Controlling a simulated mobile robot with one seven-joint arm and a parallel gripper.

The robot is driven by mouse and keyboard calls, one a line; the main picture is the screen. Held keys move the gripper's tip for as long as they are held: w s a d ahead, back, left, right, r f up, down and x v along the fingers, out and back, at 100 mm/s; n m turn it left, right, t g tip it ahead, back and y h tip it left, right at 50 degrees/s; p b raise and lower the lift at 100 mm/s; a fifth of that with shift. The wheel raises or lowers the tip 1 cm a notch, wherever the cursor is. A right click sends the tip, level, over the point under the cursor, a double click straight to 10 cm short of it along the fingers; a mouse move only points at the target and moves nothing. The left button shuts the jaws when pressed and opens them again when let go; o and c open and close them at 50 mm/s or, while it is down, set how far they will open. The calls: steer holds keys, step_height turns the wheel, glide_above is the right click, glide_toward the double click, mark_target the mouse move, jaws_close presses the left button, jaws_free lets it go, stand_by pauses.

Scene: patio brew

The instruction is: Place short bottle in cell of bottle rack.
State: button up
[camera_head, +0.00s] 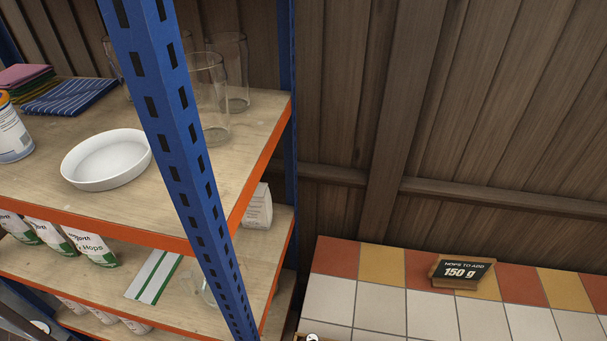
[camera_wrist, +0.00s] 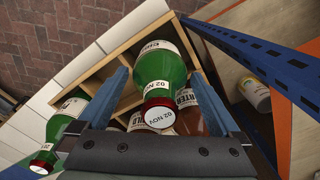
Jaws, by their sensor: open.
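The gripper is open, with a gap beside the bottle. The bottle's base end is over or in a cell of the wooden bottle rack (camera_wrist: 108,46); I cannot tell how deep it sits. A second green bottle (camera_wrist: 64,117) with a red cap is at the left, by the rack's edge. A brown bottle (camera_wrist: 187,121) labelled "PORTER" is right of the gripped space, partly hidden by my finger. The frames do not show clearly which bottle is the short one.
The head view shows a blue-post shelf with a white dish (camera_head: 106,160), glasses (camera_head: 208,98) and hops bags (camera_head: 84,247). A sign reading "150 g" (camera_head: 461,272) stands on the tiled counter (camera_head: 382,302). A blue post (camera_wrist: 262,58) is close right in the wrist view.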

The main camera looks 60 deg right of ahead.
step_height(320, 180, up, 10)
steer(key=shift+f, duration=0.2)
stand_by(0.6)
